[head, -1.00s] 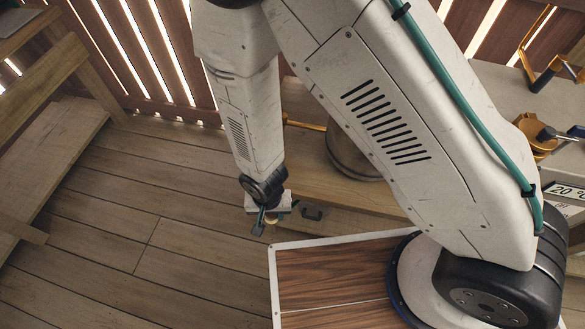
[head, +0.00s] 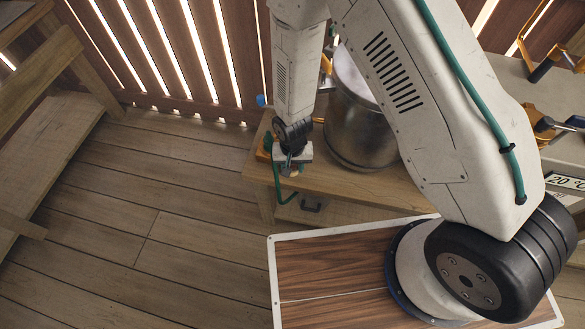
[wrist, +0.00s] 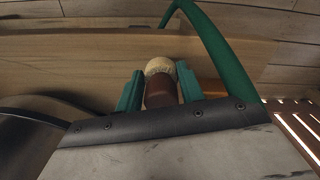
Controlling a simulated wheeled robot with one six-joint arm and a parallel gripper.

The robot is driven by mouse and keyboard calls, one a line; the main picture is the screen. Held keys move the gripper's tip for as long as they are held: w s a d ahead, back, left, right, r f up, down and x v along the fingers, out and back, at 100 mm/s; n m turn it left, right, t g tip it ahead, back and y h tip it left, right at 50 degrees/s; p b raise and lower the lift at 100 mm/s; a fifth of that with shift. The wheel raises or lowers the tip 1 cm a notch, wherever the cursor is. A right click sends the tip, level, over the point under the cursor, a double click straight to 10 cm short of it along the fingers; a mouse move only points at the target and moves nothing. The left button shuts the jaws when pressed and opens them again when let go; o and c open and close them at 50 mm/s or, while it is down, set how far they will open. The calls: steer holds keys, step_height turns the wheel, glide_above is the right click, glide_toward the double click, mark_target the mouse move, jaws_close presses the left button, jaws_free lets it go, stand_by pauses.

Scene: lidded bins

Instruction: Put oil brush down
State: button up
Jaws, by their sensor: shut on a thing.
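The oil brush (wrist: 161,88) has a brown handle and a round, pale bristle end. It sits between the two green fingers of my gripper (wrist: 160,80), which is shut on it. In the head view my gripper (head: 291,168) is at the left end of the low wooden bench (head: 375,192), beside the metal pot (head: 360,135). The brush is mostly hidden by the gripper there. I cannot tell whether the brush touches the bench.
An orange item with a blue end (head: 261,100) is just behind my gripper. A slatted wall (head: 180,60) stands at the back. Wooden shelving (head: 45,130) is at the left, with open plank floor (head: 150,200) between. A worktop with orange tools (head: 545,125) is at the right.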

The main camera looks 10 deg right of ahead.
steer(key=shift+f, duration=0.75)
steer(key=shift+f, duration=0.1)
steer(key=o, duration=1)
steer(key=shift+o, duration=0.2)
step_height(320, 180, up, 12)
steer(key=shift+r, duration=0.15)
